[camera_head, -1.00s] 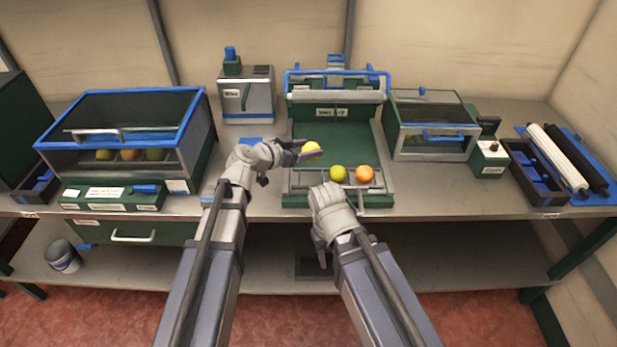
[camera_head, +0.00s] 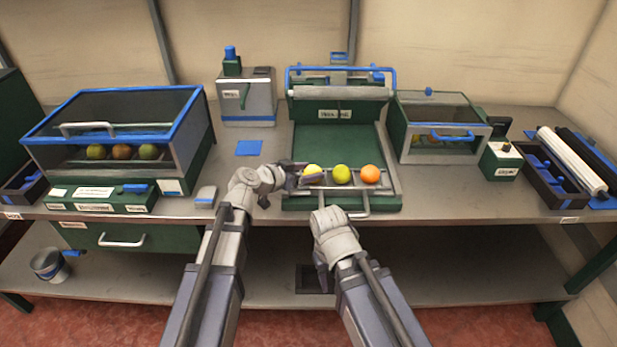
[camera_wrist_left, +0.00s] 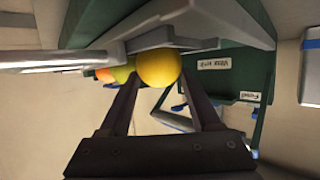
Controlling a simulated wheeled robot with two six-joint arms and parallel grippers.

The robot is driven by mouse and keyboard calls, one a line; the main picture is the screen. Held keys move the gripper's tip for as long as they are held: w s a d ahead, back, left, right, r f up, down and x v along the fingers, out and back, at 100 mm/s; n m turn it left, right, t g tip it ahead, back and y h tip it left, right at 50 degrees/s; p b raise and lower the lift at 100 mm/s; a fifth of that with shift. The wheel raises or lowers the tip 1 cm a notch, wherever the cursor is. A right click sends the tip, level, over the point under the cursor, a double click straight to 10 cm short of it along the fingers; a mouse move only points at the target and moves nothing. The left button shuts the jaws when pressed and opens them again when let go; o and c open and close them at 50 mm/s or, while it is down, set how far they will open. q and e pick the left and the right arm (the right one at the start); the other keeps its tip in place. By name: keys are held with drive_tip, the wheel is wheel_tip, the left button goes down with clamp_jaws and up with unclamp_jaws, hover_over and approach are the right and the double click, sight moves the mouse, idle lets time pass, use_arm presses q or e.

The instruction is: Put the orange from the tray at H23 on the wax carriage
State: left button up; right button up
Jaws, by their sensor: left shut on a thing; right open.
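A yellow orange (camera_head: 311,172) sits at the left end of the wax carriage (camera_head: 385,188), the railed front of the green machine. My left gripper (camera_head: 303,177) is shut on this orange from the left. In the left wrist view the yellow orange (camera_wrist_left: 158,67) shows between the fingertips, by the carriage's grey rail. A yellow-green orange (camera_head: 341,174) and a deep orange one (camera_head: 370,174) stand in a row to its right on the carriage. My right gripper (camera_head: 326,268) is open and empty, low in front of the bench edge; its fingers are mostly hidden.
A blue-framed glass case (camera_head: 190,130) on the left holds several fruits. A smaller case (camera_head: 440,110) stands on the right, next to a green box (camera_head: 500,160). A blue mat (camera_head: 249,148) lies left of the machine. The bench between is clear.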

use_arm(q)
drive_tip(key=shift+r, duration=0.1)
drive_tip(key=o, duration=1.4)
drive_tip(key=shift+r, duration=0.15)
drive_tip(key=p+v, duration=0.5)
drive_tip(key=v, duration=0.7)
drive_tip(key=s+d+f+g+y, duration=0.2)
drive_tip(key=s+d+f+g, duration=0.4)
drive_tip(key=s+f, duration=0.25)
drive_tip(key=s+a+f+n+g+y, duration=0.1)
drive_tip(key=s+y, duration=0.2)
drive_tip(key=s+a+f+n+g+y, duration=0.1)
drive_tip(key=s+f+n+y, duration=0.1)
drive_tip(key=s+y, duration=0.1)
drive_tip(key=s+a+f+n+g+y, duration=0.1)
drive_tip(key=s+f+n+g+y, duration=0.1)
drive_tip(key=s+y, duration=0.1)
drive_tip(key=shift+s+a+f, duration=0.1)
drive_tip(key=shift+s+a, duration=0.2)
drive_tip(key=shift+s, duration=0.1)
